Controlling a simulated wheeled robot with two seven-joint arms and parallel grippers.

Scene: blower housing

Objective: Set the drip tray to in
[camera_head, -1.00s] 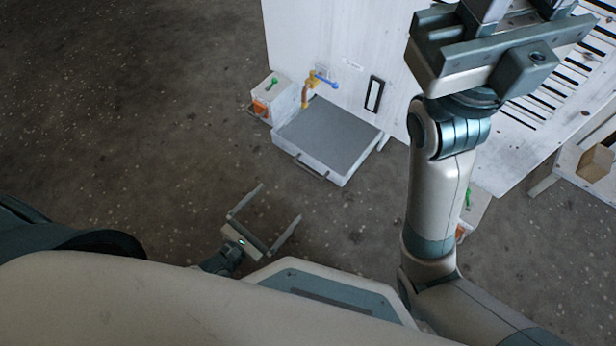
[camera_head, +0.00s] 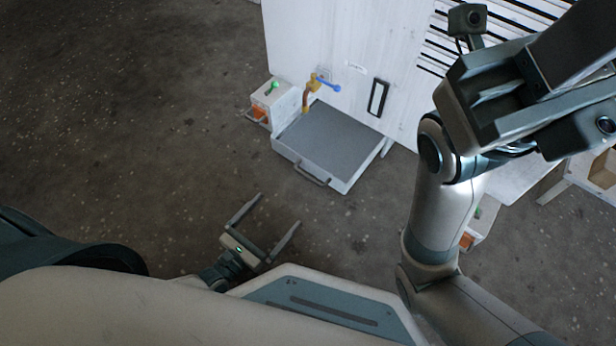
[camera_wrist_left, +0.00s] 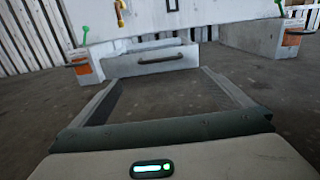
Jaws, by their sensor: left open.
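The drip tray (camera_head: 330,139) is a wide, shallow white tray with a grey top. It sticks out from the foot of the white housing (camera_head: 345,50), and its dark bar handle (camera_head: 311,175) is on the front face. In the left wrist view the tray front (camera_wrist_left: 152,66) with its handle (camera_wrist_left: 162,58) is straight ahead, beyond the fingertips. My left gripper (camera_head: 265,213) is open and empty, low in front of the tray and apart from the handle. My right arm is raised over the right of the head view; its fingertips are not clearly visible.
A yellow tap with a blue lever (camera_head: 326,83) is on the housing above the tray. A white box with a green knob (camera_head: 273,100) stands left of the tray; another (camera_head: 480,222) is partly hidden by my right arm. The floor before the tray is clear.

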